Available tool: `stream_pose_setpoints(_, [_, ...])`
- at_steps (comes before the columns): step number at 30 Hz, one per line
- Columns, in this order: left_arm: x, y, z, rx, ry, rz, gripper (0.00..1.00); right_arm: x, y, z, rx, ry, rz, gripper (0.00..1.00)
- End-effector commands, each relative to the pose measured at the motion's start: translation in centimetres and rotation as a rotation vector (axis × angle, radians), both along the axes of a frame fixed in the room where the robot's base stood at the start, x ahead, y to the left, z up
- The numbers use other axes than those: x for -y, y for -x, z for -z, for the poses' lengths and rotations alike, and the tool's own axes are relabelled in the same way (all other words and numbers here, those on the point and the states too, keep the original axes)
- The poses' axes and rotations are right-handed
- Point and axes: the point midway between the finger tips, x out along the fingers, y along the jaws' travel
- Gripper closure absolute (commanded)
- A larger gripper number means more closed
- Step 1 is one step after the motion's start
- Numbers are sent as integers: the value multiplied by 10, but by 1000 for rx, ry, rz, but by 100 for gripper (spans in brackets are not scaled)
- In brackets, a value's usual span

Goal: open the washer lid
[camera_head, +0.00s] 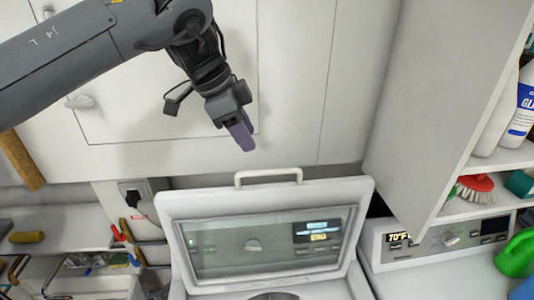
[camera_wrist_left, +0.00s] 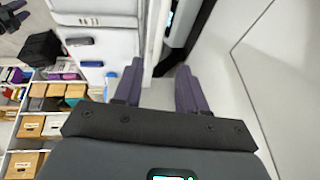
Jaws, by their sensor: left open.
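The washer lid (camera_head: 184,213) is white with a glass window and stands raised, close to upright, in the head view. Its bar handle (camera_head: 268,173) is on the top edge. The control panel of the washer shows through the glass, and a bit of the round drum opening (camera_head: 273,296) shows below. My left gripper (camera_head: 241,135) is above and slightly left of the handle, apart from it. In the left wrist view its two purple fingers (camera_wrist_left: 158,76) are spread with nothing between them. A small dark shape at the upper left of that view may be my right gripper (camera_wrist_left: 13,17), too small to read.
White cabinet doors (camera_head: 300,80) are behind my left arm. A shelf unit with bottles (camera_head: 522,108) and a red brush (camera_head: 476,188) stands at right, above a second machine (camera_head: 440,245). A cluttered shelf (camera_head: 60,243) is at left. Boxes (camera_wrist_left: 30,127) show in the wrist view.

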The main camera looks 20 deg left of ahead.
Motion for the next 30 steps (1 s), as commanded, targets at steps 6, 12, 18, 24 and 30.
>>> stream_pose_setpoints(6, [2, -3, 19, -17, 4, -18, 59, 2, 2, -1, -5, 8, -4, 57])
stream_pose_setpoints(12, [11, -13, 49, -18, 4, -17, 59, 2, 2, -8, -5, 7, -3, 57])
stream_pose_setpoints(18, [19, -22, 75, -16, 3, -17, 59, 1, 2, -16, -5, 3, 0, 57])
stream_pose_setpoints(24, [24, -28, 91, -13, 3, -17, 59, 0, 1, -22, -3, -1, 3, 57])
stream_pose_setpoints(30, [26, -30, 96, -11, 4, -16, 59, -1, 1, -23, -2, -4, 4, 57])
